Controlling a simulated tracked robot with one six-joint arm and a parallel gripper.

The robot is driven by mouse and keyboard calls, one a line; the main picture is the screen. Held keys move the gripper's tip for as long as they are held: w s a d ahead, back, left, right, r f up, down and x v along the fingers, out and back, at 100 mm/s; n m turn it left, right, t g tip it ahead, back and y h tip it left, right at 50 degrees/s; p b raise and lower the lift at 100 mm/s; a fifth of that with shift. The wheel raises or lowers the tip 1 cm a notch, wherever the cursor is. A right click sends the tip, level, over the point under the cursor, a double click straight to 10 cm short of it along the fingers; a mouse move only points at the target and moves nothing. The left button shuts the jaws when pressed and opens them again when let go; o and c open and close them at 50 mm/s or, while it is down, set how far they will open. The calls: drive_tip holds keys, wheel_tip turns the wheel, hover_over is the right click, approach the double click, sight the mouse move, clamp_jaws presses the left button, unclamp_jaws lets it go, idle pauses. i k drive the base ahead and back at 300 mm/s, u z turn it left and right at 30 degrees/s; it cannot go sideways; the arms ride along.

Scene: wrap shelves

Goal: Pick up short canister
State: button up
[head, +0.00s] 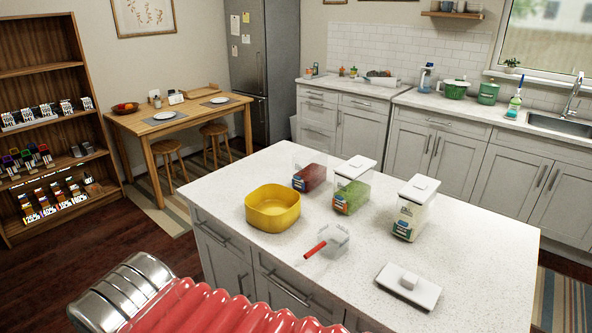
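Three clear canisters stand in a row on the white island counter (232,190) in the head view. One holds red contents (309,178) and shows no white lid. One holds green contents (351,196) under a white lid. The front right one holds pale contents (410,216) under a white lid with a knob. I cannot tell for sure which one is the short canister. A loose white lid (426,293) lies on the counter's front right. Part of my arm fills the lower left, red and ribbed with a metal end. My gripper is not visible.
A yellow bowl (273,212) and a clear cup with a red handle (336,239) sit on the island. A wooden shelf (41,64) stands far left, beside a wooden table (190,116) with stools. Cabinets with a sink (562,125) line the back.

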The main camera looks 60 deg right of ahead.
sight(310, 163)
drive_tip(key=z, duration=0.35)
drive_tip(key=i, duration=1.05)
drive_tip(key=z, duration=0.45)
